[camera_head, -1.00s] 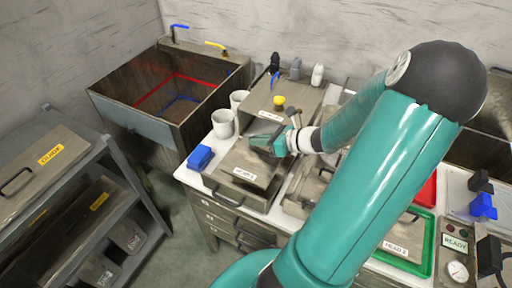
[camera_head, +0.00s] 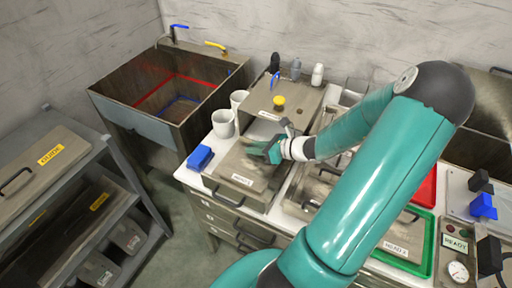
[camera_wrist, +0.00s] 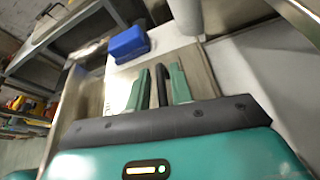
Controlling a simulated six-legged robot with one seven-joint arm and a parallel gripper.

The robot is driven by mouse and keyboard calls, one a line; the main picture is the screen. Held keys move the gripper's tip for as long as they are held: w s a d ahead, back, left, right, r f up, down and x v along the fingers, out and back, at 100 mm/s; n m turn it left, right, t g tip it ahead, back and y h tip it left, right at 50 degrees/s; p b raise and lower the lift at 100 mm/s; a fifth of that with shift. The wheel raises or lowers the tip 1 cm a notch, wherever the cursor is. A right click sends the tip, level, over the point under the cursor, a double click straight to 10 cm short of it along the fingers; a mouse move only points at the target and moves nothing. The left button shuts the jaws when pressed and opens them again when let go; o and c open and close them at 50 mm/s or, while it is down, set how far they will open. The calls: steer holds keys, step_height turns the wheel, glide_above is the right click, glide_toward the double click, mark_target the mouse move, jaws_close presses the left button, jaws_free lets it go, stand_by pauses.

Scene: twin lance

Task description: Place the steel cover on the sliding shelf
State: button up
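The steel cover (camera_head: 232,168) is a flat grey plate with a white label that appears to read HEAD 1. It lies at the left end of the white counter, low over the sliding shelf with the dark front handle (camera_head: 228,198). I cannot tell whether it rests fully there. My gripper (camera_head: 262,151) is above the cover's middle right. In the wrist view my gripper (camera_wrist: 160,85) has its two green fingers on either side of a dark upright bar, which looks like the cover's handle. The fingertip contact is small and partly hidden.
A blue block (camera_head: 200,157) and white cups (camera_head: 223,123) stand left of and behind the cover. A steel box with a yellow knob (camera_head: 279,101) is behind it. A deep sink (camera_head: 165,95) is at the back left, a grey rack (camera_head: 100,190) at the left. The floor between is clear.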

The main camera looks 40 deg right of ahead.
steer(key=shift+o, duration=0.4)
steer(key=v, duration=1.2)
steer(key=shift+s, duration=0.1)
steer(key=w+a+r+n+g, duration=0.25)
steer(key=a+n+g, duration=0.25)
steer(key=a+n, duration=0.35)
steer(key=w+a+r+n+g, duration=0.2)
steer(key=a+r+n+g, duration=0.2)
steer(key=a+n, duration=0.4)
steer(key=s+a+r+n+t+h, duration=0.1)
steer(key=s+a+r+n+h, duration=0.1)
steer(key=a+r+n, duration=0.4)
steer(key=s+a+r+n+t+h, duration=0.1)
steer(key=s+a+r+n+h, duration=0.2)
steer(key=a+r+n, duration=0.3)
steer(key=a+n, duration=0.3)
steer(key=n, duration=0.2)
steer(key=shift+r+h, duration=0.2)
steer(key=shift+h, duration=0.1)
